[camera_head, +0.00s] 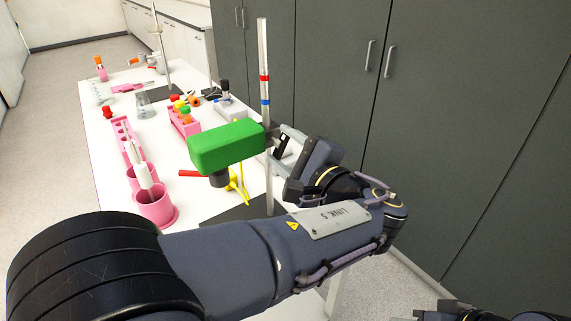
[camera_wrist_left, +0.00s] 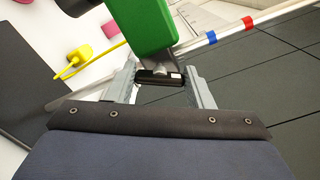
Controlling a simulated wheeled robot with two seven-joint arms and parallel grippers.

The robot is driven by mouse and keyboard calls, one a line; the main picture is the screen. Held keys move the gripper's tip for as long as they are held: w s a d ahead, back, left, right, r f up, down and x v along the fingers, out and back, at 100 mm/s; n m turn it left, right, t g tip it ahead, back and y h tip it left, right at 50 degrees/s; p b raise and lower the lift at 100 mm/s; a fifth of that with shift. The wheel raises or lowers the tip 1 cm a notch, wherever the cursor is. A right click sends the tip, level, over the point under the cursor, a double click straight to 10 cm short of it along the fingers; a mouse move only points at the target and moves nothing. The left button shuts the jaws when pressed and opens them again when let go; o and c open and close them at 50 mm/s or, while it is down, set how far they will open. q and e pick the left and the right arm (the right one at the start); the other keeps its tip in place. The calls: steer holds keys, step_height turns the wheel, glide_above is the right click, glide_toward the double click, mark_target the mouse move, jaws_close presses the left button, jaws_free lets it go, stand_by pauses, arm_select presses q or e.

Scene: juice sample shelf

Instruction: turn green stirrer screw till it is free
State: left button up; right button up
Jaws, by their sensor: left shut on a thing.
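The green stirrer (camera_head: 225,147) is a block mounted on an upright metal rod (camera_head: 263,45) with red and blue bands. It also shows in the left wrist view (camera_wrist_left: 143,22). My left gripper (camera_head: 279,140) is at the rod side of the stirrer, to its right. In the left wrist view its fingers (camera_wrist_left: 163,80) sit on either side of a small black screw (camera_wrist_left: 158,77) at the stirrer's clamp, shut on it. My left forearm hides the stand's lower front. Part of my right arm's end (camera_head: 442,310) shows at the bottom right edge, too cut off to read.
The white table holds pink cups (camera_head: 156,205), a pink rack (camera_head: 184,122) with coloured caps, a yellow tool (camera_head: 240,183) and a dark stand base (camera_head: 238,212). A second rod stand (camera_head: 157,40) is farther back. Dark cabinets (camera_head: 470,110) line the right.

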arm_select(q)
steer(key=n+b, duration=0.2)
steer(key=b, duration=0.1)
steer(key=n+b, duration=0.1)
steer(key=n, duration=0.1)
steer(key=shift+f+b, duration=0.25)
steer(key=shift+b, duration=0.1)
steer(key=shift+r+n+b, duration=0.2)
steer(key=shift+n+b, duration=0.8)
steer(key=shift+n, duration=0.1)
steer(key=shift+r, duration=0.1)
steer(key=o, duration=1)
steer(key=v, duration=0.8)
